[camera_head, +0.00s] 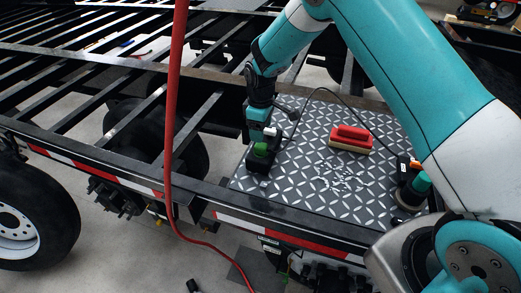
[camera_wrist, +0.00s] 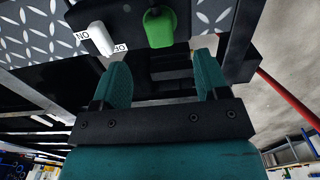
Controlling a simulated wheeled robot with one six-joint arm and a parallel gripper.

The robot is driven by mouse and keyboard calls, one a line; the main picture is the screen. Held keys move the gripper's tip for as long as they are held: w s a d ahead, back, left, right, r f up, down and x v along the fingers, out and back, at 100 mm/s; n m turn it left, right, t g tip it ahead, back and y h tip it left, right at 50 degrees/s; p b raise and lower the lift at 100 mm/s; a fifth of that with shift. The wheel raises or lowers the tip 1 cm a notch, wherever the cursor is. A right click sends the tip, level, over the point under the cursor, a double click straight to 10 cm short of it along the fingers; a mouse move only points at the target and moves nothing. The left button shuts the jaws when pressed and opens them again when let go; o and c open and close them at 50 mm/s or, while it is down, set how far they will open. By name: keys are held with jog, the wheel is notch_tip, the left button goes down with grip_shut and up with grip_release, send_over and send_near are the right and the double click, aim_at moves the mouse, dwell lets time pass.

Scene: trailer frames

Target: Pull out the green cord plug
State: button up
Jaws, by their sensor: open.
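The green plug (camera_head: 261,150) stands in a dark block (camera_head: 256,163) at the left corner of the diamond-plate deck. A white plug (camera_head: 270,131) sits just behind it. In the wrist view the green plug (camera_wrist: 159,28) is at top centre, beyond my fingertips, and the white plug (camera_wrist: 99,38) is to its left beside a label reading "NO". My gripper (camera_head: 258,125) is above and just behind the block. In the wrist view its two teal fingers (camera_wrist: 160,75) are apart with nothing between them. The green plug is apart from both fingers.
A red-topped brush or block (camera_head: 351,138) lies on the diamond plate (camera_head: 300,185), near small scattered bits (camera_head: 340,179). A black cable (camera_head: 345,101) arcs over the plate. A red hose (camera_head: 172,120) hangs left of the block. Open trailer beams (camera_head: 110,60) lie further left.

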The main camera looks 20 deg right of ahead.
aim_at(261, 145)
notch_tip(261, 145, down, 8)
jog(key=b, duration=0.5)
dwell(1.1)
grip_shut()
jog(key=shift+r+p, duration=1.8)
jog(key=shift+r, duration=1.3)
